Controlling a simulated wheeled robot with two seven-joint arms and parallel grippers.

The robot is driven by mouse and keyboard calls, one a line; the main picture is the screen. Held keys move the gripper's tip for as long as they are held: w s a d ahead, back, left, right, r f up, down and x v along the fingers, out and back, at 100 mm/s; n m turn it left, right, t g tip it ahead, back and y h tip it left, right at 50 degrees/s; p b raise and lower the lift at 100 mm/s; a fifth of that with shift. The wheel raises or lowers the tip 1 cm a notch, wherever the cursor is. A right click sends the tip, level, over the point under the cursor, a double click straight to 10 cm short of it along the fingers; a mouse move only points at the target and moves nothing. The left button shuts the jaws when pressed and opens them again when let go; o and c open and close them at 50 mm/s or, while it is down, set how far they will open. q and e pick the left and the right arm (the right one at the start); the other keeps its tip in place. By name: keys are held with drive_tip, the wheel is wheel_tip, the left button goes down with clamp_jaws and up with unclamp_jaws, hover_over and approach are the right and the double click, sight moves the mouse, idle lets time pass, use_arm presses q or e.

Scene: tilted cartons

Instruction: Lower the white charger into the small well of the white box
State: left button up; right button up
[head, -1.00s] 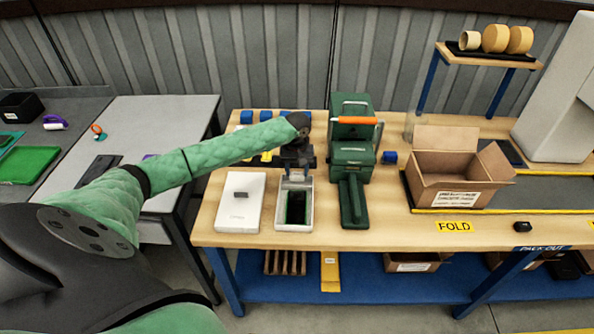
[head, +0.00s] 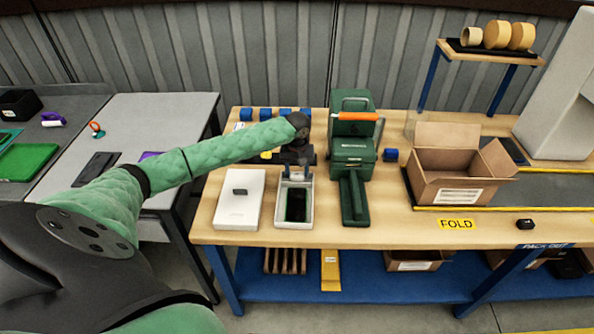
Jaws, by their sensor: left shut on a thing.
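The open white box (head: 282,218) stands on the wooden table, left of the green press. A dark phone (head: 297,205) lies in its larger front part. My left gripper (head: 296,172) points down over the back end of the box, where the small well would be. It is shut, and the arm and jaws hide most of what it holds. I cannot make out the white charger itself, nor how high it is above the box. My right gripper is not in view.
A white lid (head: 239,200) lies close left of the box. The green press (head: 352,170) stands close on the right. Blue blocks (head: 265,114) line the back edge. An open brown carton (head: 457,165) stands further right.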

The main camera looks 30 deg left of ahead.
use_arm(q)
drive_tip(key=shift+f, duration=0.85)
idle(1.2)
drive_tip(key=o, duration=1.1)
drive_tip(key=shift+c, duration=0.2)
drive_tip(key=shift+c, duration=1.4)
